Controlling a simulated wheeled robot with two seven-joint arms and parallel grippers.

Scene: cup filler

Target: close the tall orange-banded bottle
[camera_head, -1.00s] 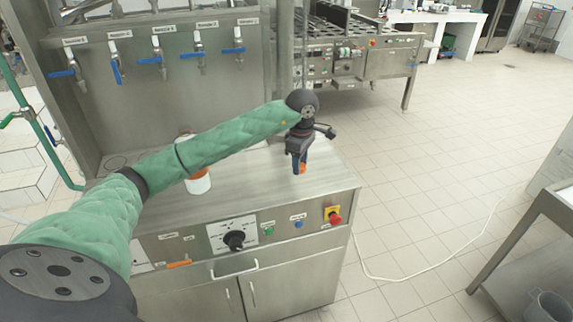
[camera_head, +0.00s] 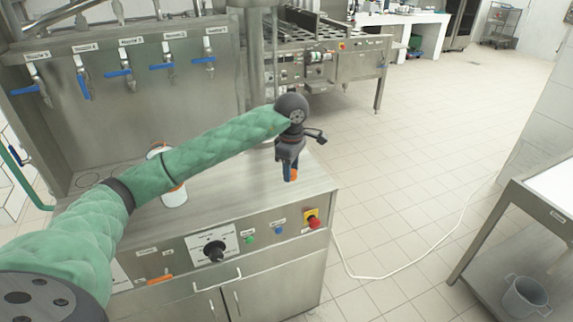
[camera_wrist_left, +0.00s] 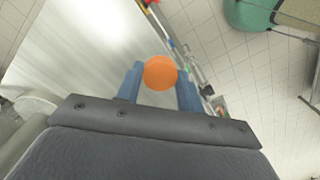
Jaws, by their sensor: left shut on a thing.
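A white bottle with an orange band (camera_head: 174,197) stands upright on the steel counter, left of my left gripper. My green left arm crosses in front of its middle, so only its top and lower part show. My left gripper (camera_head: 289,174) points down over the right part of the counter, well apart from the bottle. It is shut on a round orange cap (camera_wrist_left: 160,73), which sits between the blue fingertips in the left wrist view. Whether the bottle's mouth is open cannot be told. My right gripper is not in view.
The steel counter (camera_head: 235,185) is bare around the gripper. Its front panel has a dial (camera_head: 215,251) and a red stop button (camera_head: 312,219). Several blue-handled taps (camera_head: 122,72) line the back wall. A steel table (camera_head: 520,215) stands at the right.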

